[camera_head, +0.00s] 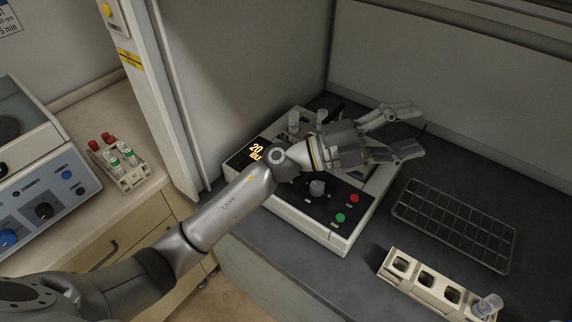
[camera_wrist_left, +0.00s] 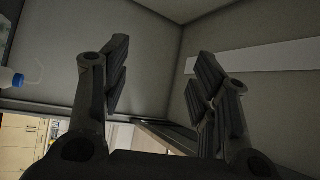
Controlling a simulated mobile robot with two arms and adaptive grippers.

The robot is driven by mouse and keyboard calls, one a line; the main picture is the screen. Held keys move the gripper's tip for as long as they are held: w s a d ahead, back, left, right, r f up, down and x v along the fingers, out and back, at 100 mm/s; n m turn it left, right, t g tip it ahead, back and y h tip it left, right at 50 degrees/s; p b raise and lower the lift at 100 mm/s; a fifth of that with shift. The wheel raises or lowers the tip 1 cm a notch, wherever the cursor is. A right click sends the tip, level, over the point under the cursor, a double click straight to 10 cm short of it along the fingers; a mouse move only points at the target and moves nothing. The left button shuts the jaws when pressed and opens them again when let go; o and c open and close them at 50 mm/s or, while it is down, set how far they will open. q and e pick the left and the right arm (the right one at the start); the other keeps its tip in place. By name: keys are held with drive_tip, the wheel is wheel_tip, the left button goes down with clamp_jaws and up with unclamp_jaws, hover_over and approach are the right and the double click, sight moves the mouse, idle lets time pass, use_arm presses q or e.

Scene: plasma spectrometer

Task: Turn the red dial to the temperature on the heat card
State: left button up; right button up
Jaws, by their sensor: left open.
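A white instrument (camera_head: 318,229) with a black panel and a lit orange display (camera_head: 256,152) stands on the dark bench; the display's first line looks like 20, the rest is partly covered by my arm. A grey knob (camera_head: 317,187), a red button (camera_head: 353,198) and a green button (camera_head: 340,217) sit on its panel. I cannot make out a red dial or a heat card. My left gripper (camera_head: 417,130) is open and empty above the instrument's far right side. Its spread fingers (camera_wrist_left: 163,60) show in the left wrist view with nothing between them.
A wire rack (camera_head: 455,222) lies right of the instrument, with a cream tube holder (camera_head: 425,283) in front. A divider (camera_head: 155,85) separates the left counter, with a red- and green-capped tube rack (camera_head: 120,165) and a blue-knobbed machine (camera_head: 45,195). Grey walls enclose the bench.

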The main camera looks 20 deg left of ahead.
use_arm(q)
wheel_tip(320, 180, down, 11)
drive_tip(key=w+a+m+g+y, duration=0.1)
drive_tip(key=a+m+g+y, duration=0.1)
drive_tip(key=m+g+y, duration=0.6)
drive_tip(key=w+a+f+n+y, duration=0.1)
drive_tip(key=w+a+n+y, duration=0.2)
drive_tip(key=a+y, duration=0.55)
drive_tip(key=w+a+n+y, duration=0.2)
drive_tip(key=a+y, duration=0.2)
drive_tip(key=a, duration=0.9)
drive_tip(key=shift+h, duration=0.25)
wheel_tip(320, 180, down, 9)
drive_tip(key=p, duration=0.3)
drive_tip(key=shift+d+f, duration=0.1)
drive_tip(key=shift+f, duration=0.75)
